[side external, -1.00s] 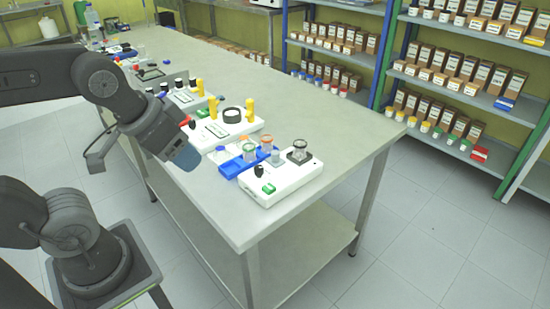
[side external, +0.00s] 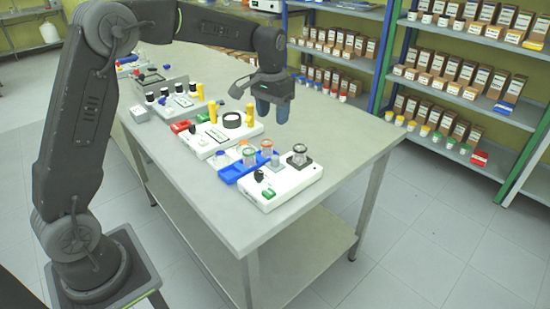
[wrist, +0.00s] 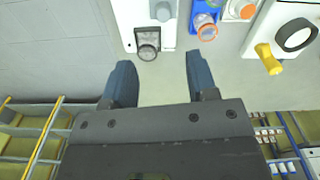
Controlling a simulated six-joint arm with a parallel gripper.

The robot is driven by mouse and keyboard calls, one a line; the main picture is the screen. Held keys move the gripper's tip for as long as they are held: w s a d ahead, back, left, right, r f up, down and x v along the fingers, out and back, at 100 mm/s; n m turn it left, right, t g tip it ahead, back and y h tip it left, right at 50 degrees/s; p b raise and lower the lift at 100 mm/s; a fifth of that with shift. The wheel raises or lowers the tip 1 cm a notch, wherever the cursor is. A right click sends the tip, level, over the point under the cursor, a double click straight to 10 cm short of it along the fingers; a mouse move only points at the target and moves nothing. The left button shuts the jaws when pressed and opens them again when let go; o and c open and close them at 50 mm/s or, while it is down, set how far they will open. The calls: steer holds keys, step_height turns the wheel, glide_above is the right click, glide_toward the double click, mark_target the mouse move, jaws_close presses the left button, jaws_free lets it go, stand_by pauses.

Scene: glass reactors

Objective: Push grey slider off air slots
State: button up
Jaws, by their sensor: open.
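My gripper (side external: 272,116) is open and empty, fingers pointing down above the table, behind the white reactor unit. In the wrist view its two blue fingers (wrist: 158,65) are spread apart with bare table between them. The white reactor unit (side external: 290,184) stands at the table's near end. It carries a clear glass vessel (side external: 299,150) on a dark grey square piece (side external: 308,160), also seen in the wrist view (wrist: 148,44), just beyond the fingertips. I cannot tell whether this piece is the grey slider. Air slots cannot be made out.
A blue tray (side external: 228,174) with vials touches or nearly touches the unit's left side. Another white unit (side external: 205,148) with yellow posts (side external: 250,113) stands farther left. The table's right part (side external: 345,125) is clear. Shelves with boxes (side external: 455,68) stand behind.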

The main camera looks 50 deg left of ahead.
mark_target(275, 157)
steer(key=f, duration=1)
steer(key=w+f, duration=0.1)
steer(key=f, duration=0.4)
steer(key=shift+a+f, duration=0.1)
steer(key=shift+a, duration=0.15)
steer(key=shift+c, duration=0.2)
jaws_close()
